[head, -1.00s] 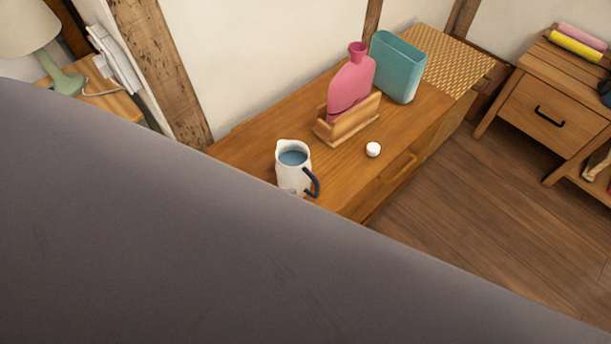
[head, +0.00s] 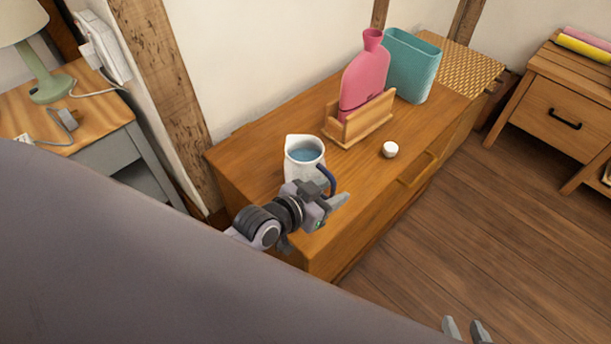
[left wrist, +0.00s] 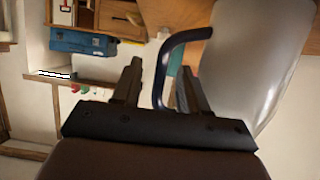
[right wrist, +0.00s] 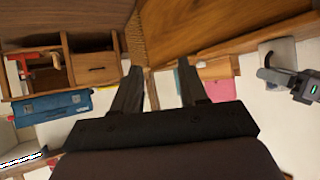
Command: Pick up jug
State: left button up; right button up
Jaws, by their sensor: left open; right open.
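The white jug (head: 297,168), with blue contents and a dark blue handle (head: 327,177), stands upright on the wooden cabinet (head: 240,172). My left gripper (head: 333,199) is open beside the jug on its handle side and hides part of its lower body. In the left wrist view, the handle (left wrist: 158,85) shows between the two open fingers (left wrist: 158,85), and the jug body (left wrist: 262,60) is to their right. Whether the fingers touch the handle cannot be told. My right gripper (head: 467,328) is at the bottom edge of the head view, open and empty over the floor.
A pink bottle (head: 365,75) in a wooden holder (head: 358,125), a teal container (head: 412,65) and a small white round object (head: 390,149) stand further along the cabinet. A lamp (head: 45,75) stands on the left side table. Open floor (head: 470,220) lies right of the cabinet.

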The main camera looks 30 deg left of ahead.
pick_arm(q)
jog(key=shift+b+x, duration=0.35)
jog(key=shift+x, duration=1.2)
jog(key=shift+a, duration=0.1)
grip_shut()
jog(key=shift+r, duration=0.15)
